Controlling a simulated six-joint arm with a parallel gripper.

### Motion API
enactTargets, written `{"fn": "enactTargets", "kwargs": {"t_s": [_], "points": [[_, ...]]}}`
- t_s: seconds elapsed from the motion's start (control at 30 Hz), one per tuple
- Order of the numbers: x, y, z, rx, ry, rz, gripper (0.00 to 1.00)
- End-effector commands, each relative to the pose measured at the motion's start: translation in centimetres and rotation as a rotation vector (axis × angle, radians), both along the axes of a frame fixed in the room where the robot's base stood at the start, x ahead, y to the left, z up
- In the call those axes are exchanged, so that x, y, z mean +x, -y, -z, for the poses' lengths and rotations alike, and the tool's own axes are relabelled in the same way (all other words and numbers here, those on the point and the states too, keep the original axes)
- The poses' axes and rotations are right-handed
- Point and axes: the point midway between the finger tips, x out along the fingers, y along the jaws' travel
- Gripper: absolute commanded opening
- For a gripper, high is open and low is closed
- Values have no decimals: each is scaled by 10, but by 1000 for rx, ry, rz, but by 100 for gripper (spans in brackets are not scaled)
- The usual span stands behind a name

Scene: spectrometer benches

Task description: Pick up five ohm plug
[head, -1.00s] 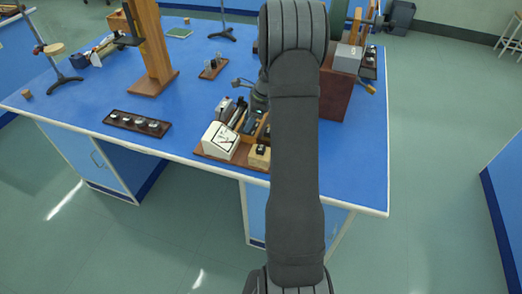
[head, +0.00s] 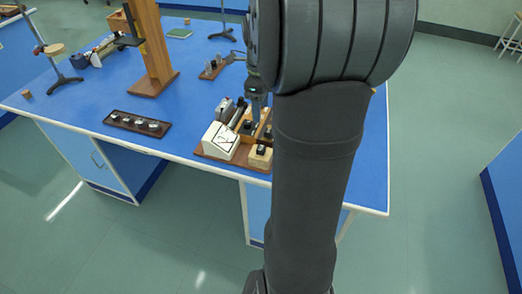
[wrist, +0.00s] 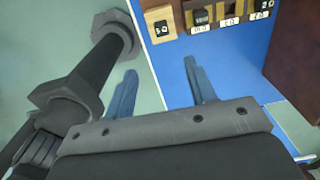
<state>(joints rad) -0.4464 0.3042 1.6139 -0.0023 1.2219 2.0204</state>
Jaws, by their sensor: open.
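My gripper (wrist: 160,84) is open in the wrist view, its two blue fingers apart with nothing between them. Beyond the fingertips, at the top edge, is a row of wooden blocks with white labels. The leftmost block (wrist: 158,14) has a label that seems to read 5 Ω. A dark plug (wrist: 202,17) sits in the block to its right, whose label seems to read 10 Ω. I cannot make out a five ohm plug for certain.
A white meter (head: 220,140) stands on the board's left. A dark strip with several round terminals (head: 137,123) lies further left. A wooden stand (head: 153,82) rises behind it. Blue tabletop (head: 190,115) is clear between strip and board.

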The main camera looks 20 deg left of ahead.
Motion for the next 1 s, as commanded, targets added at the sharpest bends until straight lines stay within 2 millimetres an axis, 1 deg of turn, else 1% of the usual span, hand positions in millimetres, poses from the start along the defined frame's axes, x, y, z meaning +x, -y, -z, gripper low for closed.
{"fn": "enactTargets", "kwargs": {"t_s": [0.4, 0.53, 0.77, 1.0], "points": [[-1, 0, 89, -2, -7, -1, 51], [0, -1, 107, 0, -4, -2, 51], [1, -1, 122, 0, -4, -2, 51], [3, -5, 156, -1, -6, -2, 51]]}}
